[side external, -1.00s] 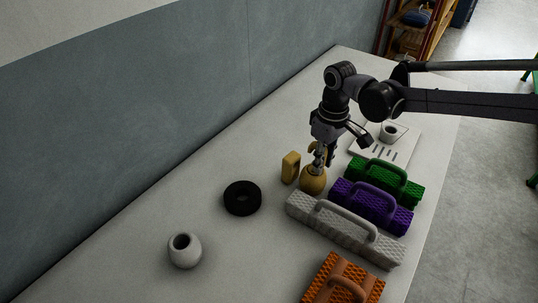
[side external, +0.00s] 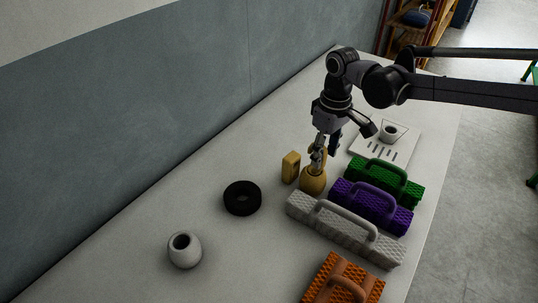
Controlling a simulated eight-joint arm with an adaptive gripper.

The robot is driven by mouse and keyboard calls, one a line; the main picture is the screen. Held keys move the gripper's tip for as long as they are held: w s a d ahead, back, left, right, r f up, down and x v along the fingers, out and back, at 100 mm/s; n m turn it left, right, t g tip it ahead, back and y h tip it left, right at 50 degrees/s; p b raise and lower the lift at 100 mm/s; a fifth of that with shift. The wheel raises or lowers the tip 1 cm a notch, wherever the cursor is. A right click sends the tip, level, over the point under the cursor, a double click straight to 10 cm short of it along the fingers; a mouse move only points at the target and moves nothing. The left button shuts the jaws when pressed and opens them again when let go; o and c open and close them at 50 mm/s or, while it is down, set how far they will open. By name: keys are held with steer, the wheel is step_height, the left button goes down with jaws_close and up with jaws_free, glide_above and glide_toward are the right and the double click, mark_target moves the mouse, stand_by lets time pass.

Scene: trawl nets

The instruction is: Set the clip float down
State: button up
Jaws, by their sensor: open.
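The clip float appears to be the yellow rounded piece (side external: 312,181) with a narrower upper part, standing upright on the white table (side external: 215,170). My gripper (side external: 325,153) is open, just above the float's body and around or beside its upper part; I cannot tell which. The fingers partly hide that upper part. The float's base appears to rest on the table.
A yellow block (side external: 290,167) stands close left of the float. White (side external: 345,229), purple (side external: 371,206) and green (side external: 385,182) handled blocks lie right; an orange one (side external: 343,281) lies in front. A black ring (side external: 242,198), white pot (side external: 185,251) and slotted white board (side external: 402,151) are nearby.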

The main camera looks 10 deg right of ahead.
mark_target(321, 173)
step_height(321, 173, up, 9)
steer(key=s+d+r+m+t, duration=0.2)
steer(key=s+d+r, duration=0.15)
steer(key=d, duration=0.55)
steer(key=s+d+f+m+t, duration=0.2)
steer(key=s+d, duration=0.6)
steer(key=s+d+f+m+t, duration=0.2)
steer(key=s+d+t, duration=0.1)
steer(key=s+d, duration=0.5)
steer(key=shift+s+d+f+m, duration=0.25)
steer(key=shift+s+d+m, duration=0.05)
steer(key=shift+s, duration=0.35)
steer(key=o, duration=0.4)
steer(key=shift+s+d+f, duration=0.2)
steer(key=shift+s+f, duration=0.15)
steer(key=shift+c, duration=0.2)
